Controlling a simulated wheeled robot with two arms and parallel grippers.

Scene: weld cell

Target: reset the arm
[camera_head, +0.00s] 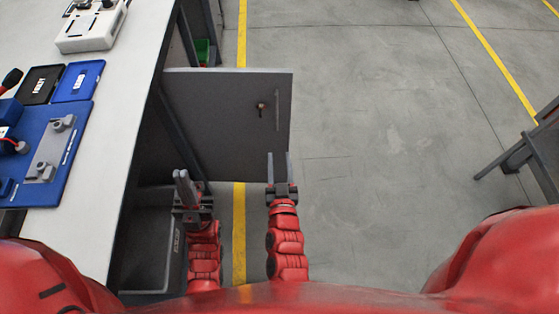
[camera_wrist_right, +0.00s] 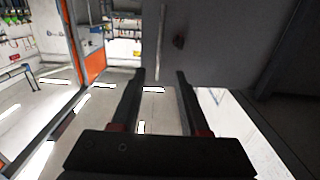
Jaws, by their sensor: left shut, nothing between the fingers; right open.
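My left gripper (camera_head: 184,188) is shut and empty in the head view, beside the bench's right edge and above a grey bin. My right gripper (camera_head: 278,166) is open and empty, to the right of the left one, near the lower right corner of an open grey cabinet door. In the right wrist view its two dark fingers (camera_wrist_right: 160,78) stand apart with nothing between them. Both red arms come up from the bottom of the head view, side by side and apart.
The grey cabinet door (camera_head: 225,120) stands out from the white workbench (camera_head: 120,95). It also fills the upper middle of the wrist view (camera_wrist_right: 220,45). A blue fixture plate (camera_head: 65,135) lies on the bench. A grey bin (camera_head: 150,245) stands below. Open floor (camera_head: 390,130) lies to the right.

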